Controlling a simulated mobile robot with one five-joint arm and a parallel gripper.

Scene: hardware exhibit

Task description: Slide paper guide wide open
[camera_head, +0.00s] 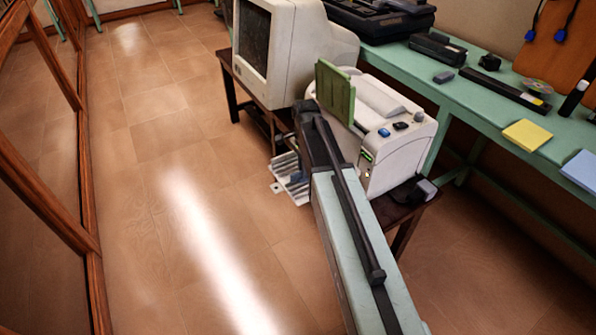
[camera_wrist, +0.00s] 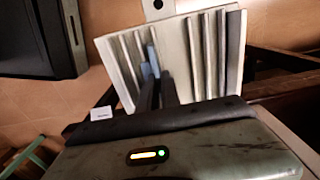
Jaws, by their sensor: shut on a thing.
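The white printer (camera_head: 385,110) stands on a low dark table with a raised green panel (camera_head: 335,92). Its ribbed paper tray (camera_head: 280,187) sticks out low on the left, partly behind my arm. In the wrist view the tray (camera_wrist: 120,62) shows raised ribs. A small blue paper guide (camera_wrist: 152,58) stands between the ribs, left of the tray's middle. My gripper (camera_wrist: 156,80) reaches over the tray with its two dark fingers close together, shut on the guide. The fingers partly cover the guide, and the exact contact is hard to see. My arm hides the fingertips in the head view.
An old monitor (camera_head: 270,45) stands close behind the printer. A green bench (camera_head: 490,95) runs along the right, with a yellow pad (camera_head: 527,134), a blue pad (camera_head: 582,168) and dark devices. Wood-framed glass panels (camera_head: 40,130) line the left. The tiled floor between is clear.

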